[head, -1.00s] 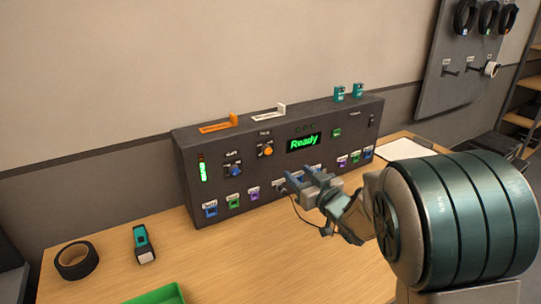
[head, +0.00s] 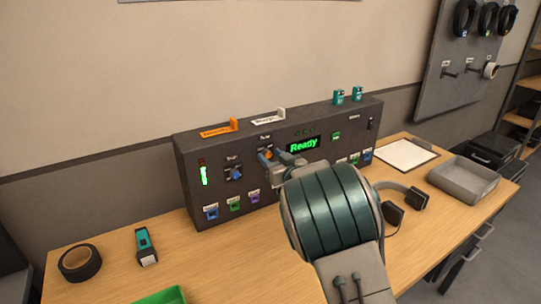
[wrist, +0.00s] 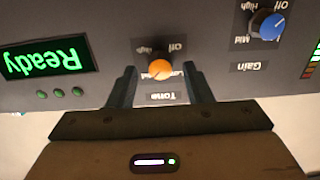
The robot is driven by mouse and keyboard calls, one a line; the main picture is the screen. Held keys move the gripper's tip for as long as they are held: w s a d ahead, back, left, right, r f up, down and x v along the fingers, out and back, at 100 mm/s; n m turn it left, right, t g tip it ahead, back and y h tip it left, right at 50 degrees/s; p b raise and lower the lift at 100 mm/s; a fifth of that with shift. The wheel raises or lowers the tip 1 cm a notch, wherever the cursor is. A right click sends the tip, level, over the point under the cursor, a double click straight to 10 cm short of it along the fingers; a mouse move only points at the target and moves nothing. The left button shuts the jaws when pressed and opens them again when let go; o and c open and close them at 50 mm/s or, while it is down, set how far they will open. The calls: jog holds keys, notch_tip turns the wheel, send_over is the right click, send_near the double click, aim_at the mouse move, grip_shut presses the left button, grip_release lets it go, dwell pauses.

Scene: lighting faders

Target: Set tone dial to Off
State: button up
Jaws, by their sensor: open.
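The tone dial is an orange knob (head: 267,154) on the front of the dark control panel (head: 330,119). In the wrist view, which shows the panel upside down, the orange tone dial (wrist: 159,69) has the word Tone beside it and position labels including Off and High. I cannot tell which label it points at. My gripper (head: 277,158) is at the dial. In the wrist view my gripper (wrist: 161,77) is open, its fingers one on each side of the knob with gaps visible. Whether the fingertips reach past the knob's face is unclear.
A blue Gain dial (wrist: 268,25) sits beside the tone dial. A green Ready display (head: 303,144) is on its other side. Coloured buttons (head: 234,201) run along the panel's lower edge. Headphones (head: 412,198), a clipboard (head: 405,154) and a grey tray (head: 464,178) lie on the table.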

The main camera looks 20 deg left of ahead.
jog(key=shift+w+a, duration=0.2)
jog(key=shift+a, duration=0.05)
jog(key=c, duration=1)
jog(key=shift+f+b, duration=0.15)
jog(key=shift+b, duration=0.45)
